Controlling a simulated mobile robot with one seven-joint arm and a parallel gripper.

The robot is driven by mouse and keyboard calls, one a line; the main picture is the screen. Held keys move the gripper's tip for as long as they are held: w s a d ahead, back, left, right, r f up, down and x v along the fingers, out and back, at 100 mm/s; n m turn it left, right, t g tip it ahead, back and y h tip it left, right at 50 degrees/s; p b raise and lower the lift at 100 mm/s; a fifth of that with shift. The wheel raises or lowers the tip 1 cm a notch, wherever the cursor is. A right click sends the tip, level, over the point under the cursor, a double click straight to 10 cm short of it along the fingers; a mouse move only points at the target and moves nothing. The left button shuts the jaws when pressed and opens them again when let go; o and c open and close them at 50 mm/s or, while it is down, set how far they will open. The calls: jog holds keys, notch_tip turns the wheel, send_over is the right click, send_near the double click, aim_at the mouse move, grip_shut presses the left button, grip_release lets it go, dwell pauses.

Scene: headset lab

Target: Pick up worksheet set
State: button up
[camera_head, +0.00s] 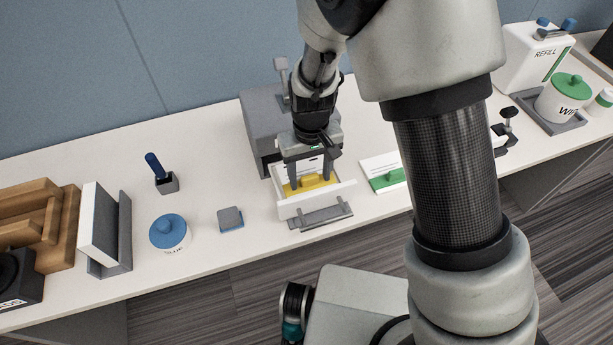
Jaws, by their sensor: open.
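No label reading worksheet set can be made out. A white item with a yellow raised part (314,182) lies in an open white tray (318,203) at the front of a grey box-like unit (262,118). My gripper (309,180) points down over this tray, its two fingers apart on either side of the yellow part. I cannot tell whether the fingers touch it. A flat white item with a green part (388,181) lies on the table to the right, partly hidden behind my arm.

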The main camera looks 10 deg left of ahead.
jog(key=shift+c, duration=0.2)
jog(key=c, duration=1.2)
jog(key=shift+c, duration=0.2)
jog(key=shift+r, duration=0.1)
